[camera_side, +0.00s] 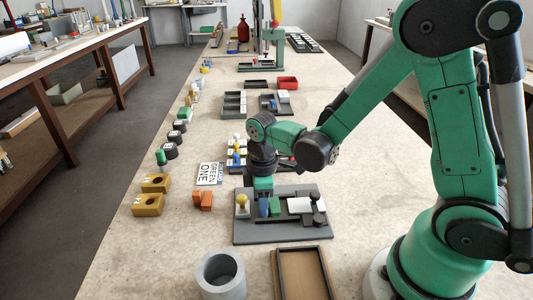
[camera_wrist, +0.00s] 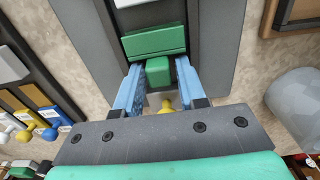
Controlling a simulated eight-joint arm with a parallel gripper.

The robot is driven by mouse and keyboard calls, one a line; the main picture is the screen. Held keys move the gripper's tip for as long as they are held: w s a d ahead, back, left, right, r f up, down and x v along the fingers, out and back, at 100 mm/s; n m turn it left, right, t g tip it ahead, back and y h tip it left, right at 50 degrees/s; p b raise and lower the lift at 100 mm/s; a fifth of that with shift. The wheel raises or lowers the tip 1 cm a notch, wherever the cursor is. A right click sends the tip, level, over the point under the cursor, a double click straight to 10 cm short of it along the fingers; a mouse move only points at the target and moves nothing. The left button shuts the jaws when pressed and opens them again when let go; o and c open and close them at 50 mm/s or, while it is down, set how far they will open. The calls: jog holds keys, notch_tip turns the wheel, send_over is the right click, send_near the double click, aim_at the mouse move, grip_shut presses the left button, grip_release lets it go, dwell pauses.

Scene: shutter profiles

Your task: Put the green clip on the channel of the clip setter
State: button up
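The clip setter (camera_side: 283,235) is a dark grey plate with a channel, a white plate, black knobs and a yellow knob (camera_side: 241,200). A green clip (camera_side: 274,207) sits low over the left part of the setter. In the wrist view the clip (camera_wrist: 153,43) shows as a wide ridged green block, with a narrow green piece at its near side. My gripper (camera_wrist: 158,80) has its blue fingers close on both sides of that narrow piece and looks shut on it. In the side view one blue finger of my gripper (camera_side: 263,207) hides the narrow piece. Whether the clip touches the channel is unclear.
A card reading "GREEN ONE" (camera_side: 210,173), orange blocks (camera_side: 203,200) and yellow blocks (camera_side: 148,205) lie left of the setter. A grey cylinder (camera_side: 221,275) and a wooden tray (camera_side: 303,255) stand in front. A rack with coloured pegs (camera_side: 237,143) is behind.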

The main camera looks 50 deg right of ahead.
aim_at(280, 211)
jog(key=shift+r, duration=0.15)
jog(key=s+d+r+m+t, duration=0.1)
jog(key=s+r+m+t, duration=0.2)
jog(key=r+m+t, duration=0.4)
notch_tip(280, 211, up, 5)
jog(key=shift+s+r+m, duration=0.15)
jog(key=shift+s+m, duration=0.2)
jog(key=shift+m, duration=0.65)
